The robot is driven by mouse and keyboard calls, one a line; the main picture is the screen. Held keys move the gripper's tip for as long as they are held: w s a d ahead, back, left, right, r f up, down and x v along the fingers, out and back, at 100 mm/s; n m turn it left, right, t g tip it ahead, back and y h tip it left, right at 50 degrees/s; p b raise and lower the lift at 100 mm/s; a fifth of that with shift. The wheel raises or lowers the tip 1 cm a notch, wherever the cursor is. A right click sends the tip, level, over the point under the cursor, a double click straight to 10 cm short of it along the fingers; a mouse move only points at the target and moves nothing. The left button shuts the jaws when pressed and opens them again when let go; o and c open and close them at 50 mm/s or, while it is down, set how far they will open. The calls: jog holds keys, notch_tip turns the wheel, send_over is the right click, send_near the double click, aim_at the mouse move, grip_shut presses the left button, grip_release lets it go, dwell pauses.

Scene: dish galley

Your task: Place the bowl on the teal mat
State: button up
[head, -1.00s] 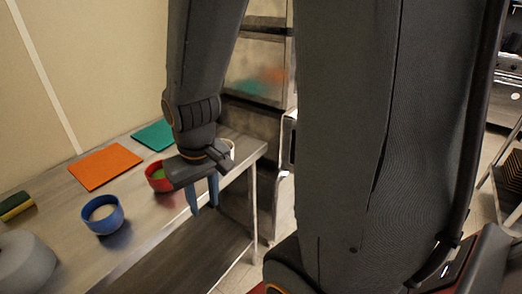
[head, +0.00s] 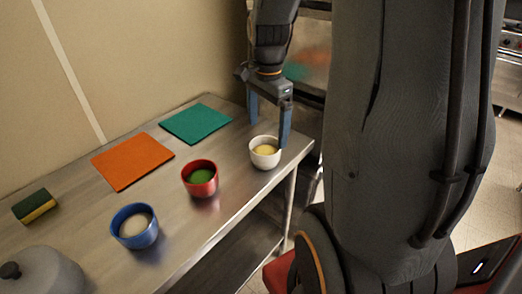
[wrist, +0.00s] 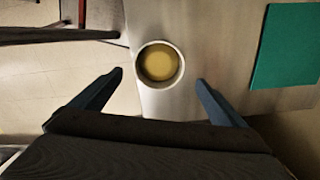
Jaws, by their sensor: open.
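A white bowl (head: 264,161) with yellowish contents stands upright on the steel table near its right end. It also shows in the wrist view (wrist: 158,63), just beyond and between my fingertips. My gripper (head: 269,130) is open and empty, pointing down at the far side of the white bowl. Its two fingers (wrist: 160,79) are spread wider than the bowl, and I see no contact. The teal mat (head: 196,124) lies flat and bare at the back of the table, left of my gripper; it also shows at the right of the wrist view (wrist: 288,48).
A red bowl (head: 201,189) with green contents and a blue bowl (head: 134,240) with pale contents stand along the front. An orange mat (head: 133,161) lies bare beside the teal one. A sponge (head: 35,206) and a grey dome with a knob (head: 45,274) are at left.

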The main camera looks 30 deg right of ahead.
aim_at(265, 150)
jog(key=shift+s+a+f+p, duration=0.1)
jog(key=shift+a+f+p, duration=0.1)
jog(key=shift+f, duration=0.45)
jog(key=shift+a+f+p, duration=0.15)
jog(key=shift+f, duration=0.45)
jog(key=shift+s+f+p, duration=0.1)
jog(key=shift+f+p, duration=0.5)
jog(key=shift+f, duration=1.6)
jog(key=c, duration=1.5)
jog(key=shift+c, duration=0.5)
jog(key=shift+r, duration=0.15)
